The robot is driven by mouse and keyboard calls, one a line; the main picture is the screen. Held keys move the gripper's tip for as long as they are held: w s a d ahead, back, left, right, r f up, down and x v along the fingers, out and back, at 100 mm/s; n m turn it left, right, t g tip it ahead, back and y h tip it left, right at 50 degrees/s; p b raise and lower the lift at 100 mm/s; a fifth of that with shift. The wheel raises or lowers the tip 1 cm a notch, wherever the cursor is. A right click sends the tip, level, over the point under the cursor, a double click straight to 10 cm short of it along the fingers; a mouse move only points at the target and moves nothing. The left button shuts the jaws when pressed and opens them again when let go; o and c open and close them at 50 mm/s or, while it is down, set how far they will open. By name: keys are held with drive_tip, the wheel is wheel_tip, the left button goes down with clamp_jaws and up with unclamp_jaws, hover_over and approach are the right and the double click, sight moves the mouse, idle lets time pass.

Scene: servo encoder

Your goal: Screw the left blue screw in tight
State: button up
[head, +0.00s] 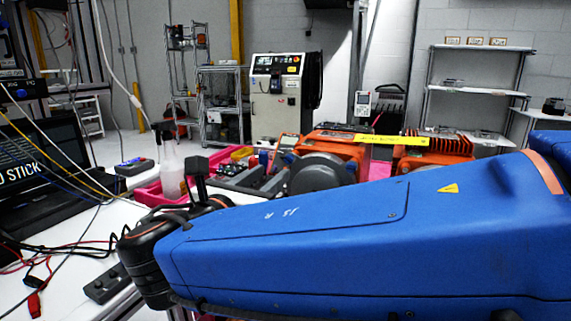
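No blue screw can be made out in the head view. My large blue arm link crosses the front from the right edge and ends at a black joint at the left; it hides much of the workbench. My gripper itself does not show. Behind the arm stands an orange servo machine (345,143) with a round grey disc (316,173) facing me. A second orange finned unit (437,150) stands to its right, partly hidden by my arm.
A pink tray (150,194) and a spray bottle (171,165) stand left of the disc. Red and black cables (36,291) and a laptop (38,165) crowd the left table. A control cabinet (277,100) and shelves (478,92) stand at the back.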

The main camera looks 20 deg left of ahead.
sight(288, 160)
drive_tip(key=w, duration=0.8)
drive_tip(key=shift+w+d, duration=0.1)
drive_tip(key=shift+d, duration=0.2)
clamp_jaws()
